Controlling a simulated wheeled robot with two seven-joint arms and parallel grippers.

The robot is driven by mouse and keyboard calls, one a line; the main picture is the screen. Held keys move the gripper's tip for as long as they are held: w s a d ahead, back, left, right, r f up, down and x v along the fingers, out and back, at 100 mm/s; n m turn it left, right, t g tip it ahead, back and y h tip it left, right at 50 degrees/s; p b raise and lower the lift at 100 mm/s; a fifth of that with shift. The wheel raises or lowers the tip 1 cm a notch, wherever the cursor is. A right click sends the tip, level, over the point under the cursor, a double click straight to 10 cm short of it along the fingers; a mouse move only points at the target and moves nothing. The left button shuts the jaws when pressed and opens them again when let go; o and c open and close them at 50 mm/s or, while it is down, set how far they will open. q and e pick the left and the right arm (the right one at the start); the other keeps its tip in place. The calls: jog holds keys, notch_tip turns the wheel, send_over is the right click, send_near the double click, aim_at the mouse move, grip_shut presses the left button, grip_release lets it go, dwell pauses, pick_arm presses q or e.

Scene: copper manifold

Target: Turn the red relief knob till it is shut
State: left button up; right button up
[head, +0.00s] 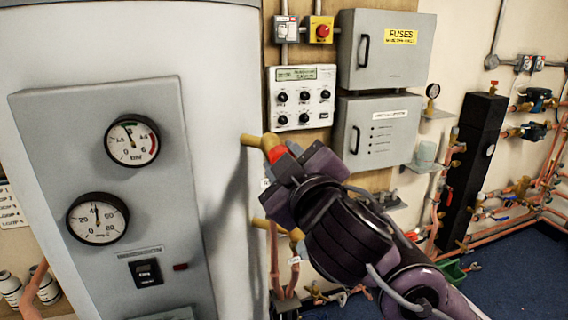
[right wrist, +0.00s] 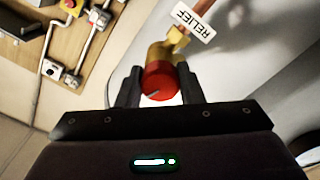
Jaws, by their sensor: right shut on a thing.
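The red relief knob (head: 277,154) sits on a brass valve (head: 268,142) at the side of the large white cylinder. In the right wrist view the knob (right wrist: 159,81) has a pale pointer line towards its lower left. A white tag reading RELIEF (right wrist: 193,20) hangs beside the brass fitting. My right gripper (head: 283,168) is at the knob, and its fingers (right wrist: 160,86) stand on either side of it, shut on it. In the head view the gripper body hides part of the knob. My left gripper is not in view.
The white cylinder (head: 215,40) with its grey gauge panel (head: 50,130) fills the left. Grey boxes (head: 385,60) and a control unit (head: 303,72) are on the wall behind. Copper pipes (head: 275,255) run below my gripper. Blue floor (head: 515,265) is clear at lower right.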

jog(key=shift+n, duration=1.9)
jog(key=o, duration=1)
jog(key=v, duration=0.7)
jog(key=shift+s, duration=0.35)
jog(key=shift+d, duration=0.1)
